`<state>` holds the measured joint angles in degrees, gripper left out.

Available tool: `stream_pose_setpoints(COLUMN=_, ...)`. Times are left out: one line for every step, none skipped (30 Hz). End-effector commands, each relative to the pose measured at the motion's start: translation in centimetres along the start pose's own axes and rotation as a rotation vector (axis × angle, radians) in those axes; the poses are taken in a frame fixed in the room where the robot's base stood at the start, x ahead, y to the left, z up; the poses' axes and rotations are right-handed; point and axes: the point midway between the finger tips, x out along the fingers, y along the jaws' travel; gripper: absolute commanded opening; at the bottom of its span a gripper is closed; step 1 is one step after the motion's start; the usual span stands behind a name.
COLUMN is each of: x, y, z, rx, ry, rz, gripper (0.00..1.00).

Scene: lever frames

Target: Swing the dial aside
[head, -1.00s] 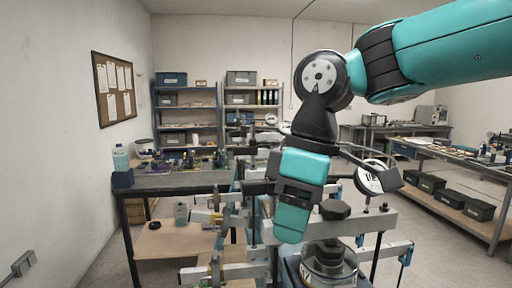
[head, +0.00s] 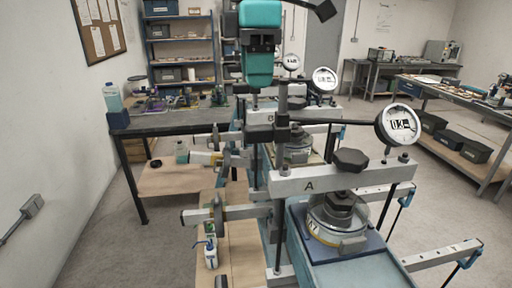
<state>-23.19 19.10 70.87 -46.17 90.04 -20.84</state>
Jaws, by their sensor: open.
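The nearest dial (head: 398,124) is a round white-faced gauge with a dark rim. It sits at the right end of a thin dark arm (head: 335,121) that reaches out from a clamp on an upright post (head: 283,105). It hangs above the right part of the pale beam (head: 310,181) marked A, to the right of a black knob (head: 350,160). My gripper (head: 256,82) hangs down at the top, left of the post and well apart from the dial. Its teal body faces me and its fingertips are hard to make out; nothing shows in it.
More beams with dials (head: 324,80) stand in a row behind. A round pot (head: 338,218) sits under the black knob. Posts and side bars crowd the middle. A dark workbench (head: 175,123) stands at the left, with a white bottle (head: 210,254) on the lower board.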

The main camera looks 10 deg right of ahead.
Motion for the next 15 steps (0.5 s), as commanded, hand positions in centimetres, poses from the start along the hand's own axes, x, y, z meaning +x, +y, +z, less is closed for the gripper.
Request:
stream_pose_setpoints(x=1.8, y=0.0, z=0.0, rx=-0.001, ry=0.000, rz=0.000, gripper=0.51)
stream_pose_setpoints(x=2.3, y=0.0, z=0.0, rx=-0.001, ry=0.000, rz=0.000, gripper=0.51)
stream_pose_setpoints(x=3.0, y=0.0, z=0.0, rx=0.001, ry=0.000, rz=0.000, gripper=0.51)
stream_pose_setpoints(x=3.5, y=0.0, z=0.0, rx=0.000, ry=0.000, rz=0.000, gripper=0.51)
stream_pose_setpoints(x=4.0, y=0.0, z=0.0, rx=-0.001, ry=0.000, rz=0.000, gripper=0.51)
stream_pose_setpoints(x=4.7, y=0.0, z=0.0, rx=0.000, ry=0.000, rz=0.000, gripper=0.51)
stream_pose_setpoints(x=5.2, y=0.0, z=0.0, rx=0.000, ry=0.000, rz=0.000, gripper=0.51)
stream_pose_setpoints(x=5.8, y=0.0, z=0.0, rx=-0.001, ry=0.000, rz=-0.001, gripper=0.51)
stream_pose_setpoints(x=6.4, y=0.0, z=0.0, rx=-0.001, ry=0.000, rz=-0.001, gripper=0.51)
stream_pose_setpoints(x=6.9, y=0.0, z=0.0, rx=0.000, ry=0.000, rz=0.000, gripper=0.51)
stream_pose_setpoints(x=7.3, y=0.0, z=0.0, rx=0.000, ry=0.000, rz=0.000, gripper=0.51)
stream_pose_setpoints(x=7.9, y=0.0, z=0.0, rx=-0.001, ry=0.000, rz=0.000, gripper=0.51)
stream_pose_setpoints(x=8.3, y=0.0, z=0.0, rx=0.000, ry=0.000, rz=0.000, gripper=0.51)
stream_pose_setpoints(x=8.6, y=0.0, z=0.0, rx=0.000, ry=0.000, rz=0.000, gripper=0.51)
stream_pose_setpoints(x=9.0, y=0.0, z=0.0, rx=-0.001, ry=0.000, rz=0.000, gripper=0.51)
